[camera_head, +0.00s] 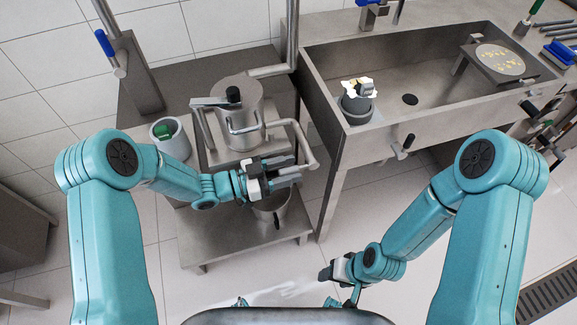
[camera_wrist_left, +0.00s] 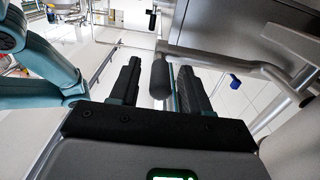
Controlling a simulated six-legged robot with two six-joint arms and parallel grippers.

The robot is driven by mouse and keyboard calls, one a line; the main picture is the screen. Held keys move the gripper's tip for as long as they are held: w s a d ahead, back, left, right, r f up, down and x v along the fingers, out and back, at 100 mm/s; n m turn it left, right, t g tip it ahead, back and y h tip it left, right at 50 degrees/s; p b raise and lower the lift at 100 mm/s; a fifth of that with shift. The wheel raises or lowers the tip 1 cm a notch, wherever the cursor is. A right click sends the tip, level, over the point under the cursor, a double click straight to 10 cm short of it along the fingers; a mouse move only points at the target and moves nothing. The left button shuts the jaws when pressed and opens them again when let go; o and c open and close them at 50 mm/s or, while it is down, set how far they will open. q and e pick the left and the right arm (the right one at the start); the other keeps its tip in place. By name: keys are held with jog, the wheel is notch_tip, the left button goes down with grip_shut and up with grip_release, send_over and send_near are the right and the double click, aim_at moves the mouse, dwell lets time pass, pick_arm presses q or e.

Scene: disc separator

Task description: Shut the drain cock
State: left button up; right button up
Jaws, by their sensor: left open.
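My left gripper (camera_head: 290,172) is open beside the steel separator (camera_head: 238,118), near its bent side pipe (camera_head: 313,158). In the left wrist view, a black grip (camera_wrist_left: 160,78) on a bent metal rod (camera_wrist_left: 215,57) lies between the two open fingers (camera_wrist_left: 158,85), and contact is not clear. The head view hides this grip behind the gripper. A small black-handled lever (camera_head: 403,147) sticks out from the sink front. I cannot tell for certain which handle is the drain cock's. My right gripper (camera_head: 338,271) hangs low above the floor; its fingers are too small to judge.
The steel sink (camera_head: 340,145) stands right of the separator, with a pot (camera_head: 357,106) in its left corner. A pail (camera_head: 272,210) stands on the low steel stand (camera_head: 210,235) under my left gripper. A grey cup (camera_head: 172,142) stands left of the separator. The floor in front is clear.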

pick_arm(q)
jog(key=shift+d+r, duration=0.1)
jog(key=shift+d, duration=0.1)
grip_shut()
